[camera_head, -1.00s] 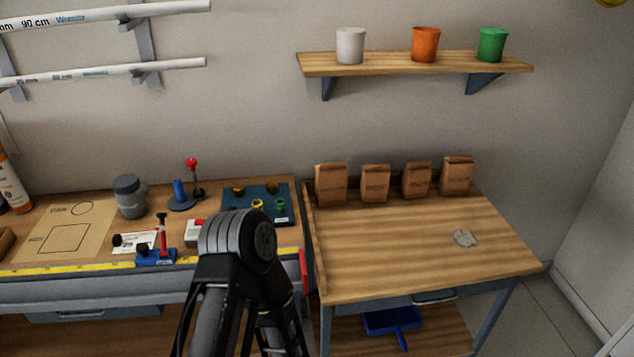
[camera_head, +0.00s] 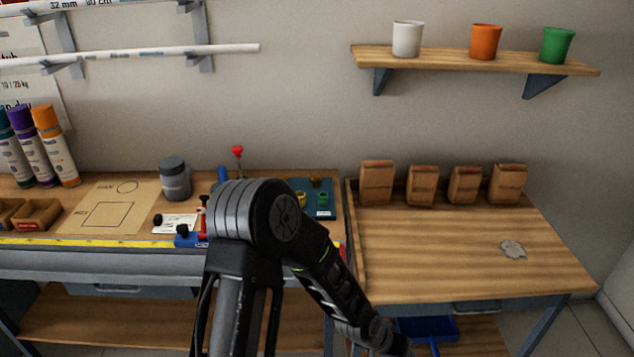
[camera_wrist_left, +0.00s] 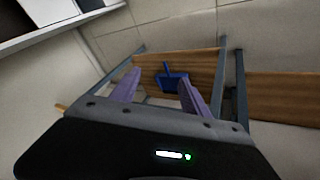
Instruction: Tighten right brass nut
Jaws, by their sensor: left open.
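A blue board (camera_head: 326,212) lies at the right end of the left workbench in the head view, partly hidden behind my arm. A small brass-coloured piece (camera_head: 316,181) shows at its back, perhaps the right brass nut; it is too small to tell. A yellow piece (camera_head: 301,198) and a green piece (camera_head: 323,199) are in front of it. My left gripper (camera_wrist_left: 159,76) is open and empty in the left wrist view, pointing towards a low wooden shelf, away from the board. My right gripper is not in view.
A blue dustpan (camera_head: 427,328) lies on the lower shelf of the right table (camera_head: 440,250); it also shows in the left wrist view (camera_wrist_left: 172,82). Paper bags (camera_head: 376,183) line the table's back. A red-topped tool (camera_head: 238,155) and a grey jar (camera_head: 174,180) stand on the left workbench.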

